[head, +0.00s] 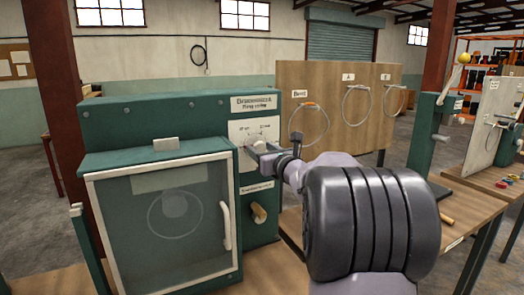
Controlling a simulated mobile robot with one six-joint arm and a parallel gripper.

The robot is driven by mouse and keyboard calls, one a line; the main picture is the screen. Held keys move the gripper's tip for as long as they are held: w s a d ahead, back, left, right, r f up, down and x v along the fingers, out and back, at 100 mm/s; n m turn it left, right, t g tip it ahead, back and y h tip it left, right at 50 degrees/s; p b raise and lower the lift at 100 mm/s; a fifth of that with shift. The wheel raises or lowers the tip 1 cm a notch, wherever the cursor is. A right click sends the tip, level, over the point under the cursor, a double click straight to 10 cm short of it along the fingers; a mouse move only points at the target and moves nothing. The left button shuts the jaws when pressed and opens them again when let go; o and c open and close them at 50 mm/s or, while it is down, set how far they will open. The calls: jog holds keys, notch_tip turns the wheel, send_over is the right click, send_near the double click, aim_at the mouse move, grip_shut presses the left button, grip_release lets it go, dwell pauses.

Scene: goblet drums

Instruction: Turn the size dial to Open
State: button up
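A green machine (160,115) stands on the bench at the left, with a white dial plate (240,131) on the right of its front. A light grey dial knob (257,141) sits on this plate. Small marks above it are too small to read, so I cannot tell where the dial points. My gripper (260,152) reaches in from the right with its tips at the knob. My gripper and the viewing angle partly hide the knob, and I cannot tell whether the fingers touch or grip it.
A glass-fronted door (165,225) with a white handle (226,225) is shut below left of the dial. A wooden-tipped lever (258,212) juts out below the dial. A wooden board (335,105) with hanging rings stands behind my arm. Another bench (490,180) is at the right.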

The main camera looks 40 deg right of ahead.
jog(key=shift+o, duration=0.3)
jog(key=p+v, duration=0.2)
jog(key=v, duration=1.5)
jog(key=shift+s, duration=0.25)
